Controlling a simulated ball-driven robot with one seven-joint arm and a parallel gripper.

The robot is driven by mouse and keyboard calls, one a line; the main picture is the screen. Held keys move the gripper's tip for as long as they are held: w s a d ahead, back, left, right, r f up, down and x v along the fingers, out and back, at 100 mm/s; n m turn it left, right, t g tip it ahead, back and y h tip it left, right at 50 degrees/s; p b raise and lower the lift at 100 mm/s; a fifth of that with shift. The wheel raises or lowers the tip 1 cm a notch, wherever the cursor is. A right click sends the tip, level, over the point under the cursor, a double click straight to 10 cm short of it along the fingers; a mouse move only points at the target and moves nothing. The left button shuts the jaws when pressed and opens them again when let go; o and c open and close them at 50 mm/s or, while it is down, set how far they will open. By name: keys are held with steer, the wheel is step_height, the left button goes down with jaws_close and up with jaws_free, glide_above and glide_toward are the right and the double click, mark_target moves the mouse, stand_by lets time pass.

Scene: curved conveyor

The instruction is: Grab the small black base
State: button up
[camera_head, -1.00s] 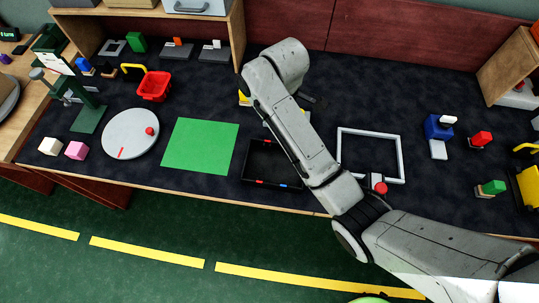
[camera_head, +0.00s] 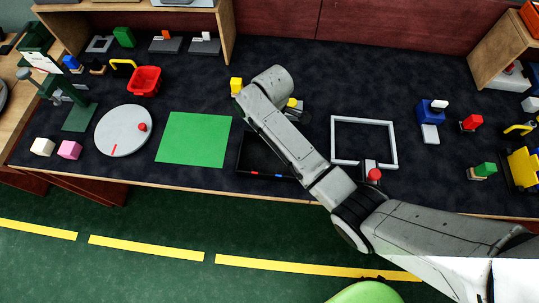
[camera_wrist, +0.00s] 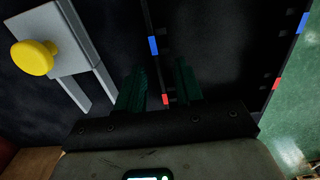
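I cannot tell for certain which thing is the small black base. A black tray (camera_head: 243,160) with red and blue marks on its rim lies right of the green mat, partly hidden by my arm. It also shows in the wrist view (camera_wrist: 225,45), just beyond my fingers. My gripper (camera_wrist: 160,88) has two dark green fingers set apart with nothing held between them, over the tray's marked edge. In the head view my arm hides the gripper. A dark base (camera_head: 97,69) under a small block stands at the far left, and another dark base (camera_head: 465,127) carries a red block at the right.
A grey plate with a yellow knob (camera_wrist: 34,57) lies left of my fingers. A green mat (camera_head: 193,139), a white disc (camera_head: 122,134) and a red basket (camera_head: 145,81) stand left of the tray. A white frame (camera_head: 363,119) lies right of my arm.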

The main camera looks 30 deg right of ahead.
steer(key=shift+c, duration=0.5)
jaws_close()
steer(key=shift+r, duration=0.2)
